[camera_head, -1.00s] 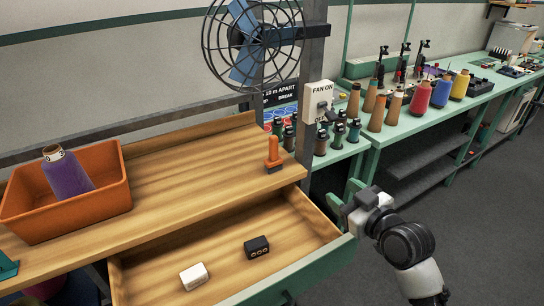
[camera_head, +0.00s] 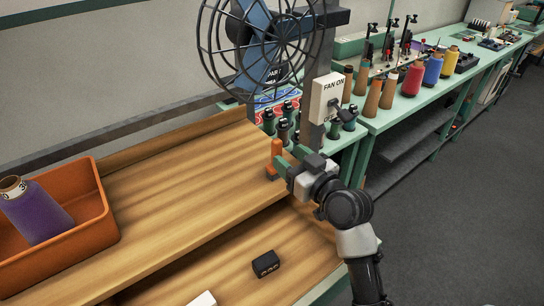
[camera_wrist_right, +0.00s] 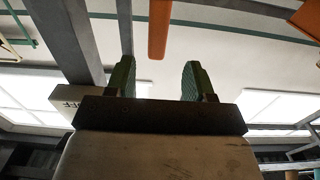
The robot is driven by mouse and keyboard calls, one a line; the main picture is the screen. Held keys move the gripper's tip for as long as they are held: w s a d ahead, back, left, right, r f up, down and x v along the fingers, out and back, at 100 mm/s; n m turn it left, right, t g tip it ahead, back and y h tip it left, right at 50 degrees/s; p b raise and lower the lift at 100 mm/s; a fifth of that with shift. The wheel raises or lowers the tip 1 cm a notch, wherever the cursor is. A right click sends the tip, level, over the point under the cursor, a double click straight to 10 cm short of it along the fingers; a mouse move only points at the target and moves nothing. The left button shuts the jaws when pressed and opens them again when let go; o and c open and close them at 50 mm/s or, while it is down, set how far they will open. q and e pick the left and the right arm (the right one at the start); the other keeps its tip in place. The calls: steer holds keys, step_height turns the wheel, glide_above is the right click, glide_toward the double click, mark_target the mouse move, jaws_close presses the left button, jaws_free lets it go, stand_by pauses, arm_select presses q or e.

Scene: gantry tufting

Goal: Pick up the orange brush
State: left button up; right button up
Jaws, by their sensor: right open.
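The orange brush (camera_head: 277,152) stands upright at the right end of the wooden tabletop, its handle pointing up. Its lower part is partly hidden by my right gripper (camera_head: 288,166), whose green fingers are right beside it. In the right wrist view the orange brush handle (camera_wrist_right: 159,30) shows just beyond the fingertips, lined up with the gap between them. There my right gripper (camera_wrist_right: 158,78) is open, with nothing between its fingers. My left gripper is not in view.
An orange bin (camera_head: 108,226) with a purple thread cone (camera_head: 38,212) stands at the left of the tabletop. A fan (camera_head: 268,40) and switch box (camera_head: 327,98) are close behind the brush.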

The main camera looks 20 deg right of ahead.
mark_target(280, 147)
steer(key=shift+x, duration=0.9)
steer(key=shift+w+a+r, duration=0.1)
steer(key=shift+w+r, duration=0.05)
steer(key=shift+w, duration=0.2)
steer(key=p+x, duration=0.2)
steer(key=x, duration=0.2)
steer(key=shift+w, duration=0.75)
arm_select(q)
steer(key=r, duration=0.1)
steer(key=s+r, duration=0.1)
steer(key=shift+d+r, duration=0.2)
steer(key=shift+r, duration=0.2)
arm_select(e)
jaws_close()
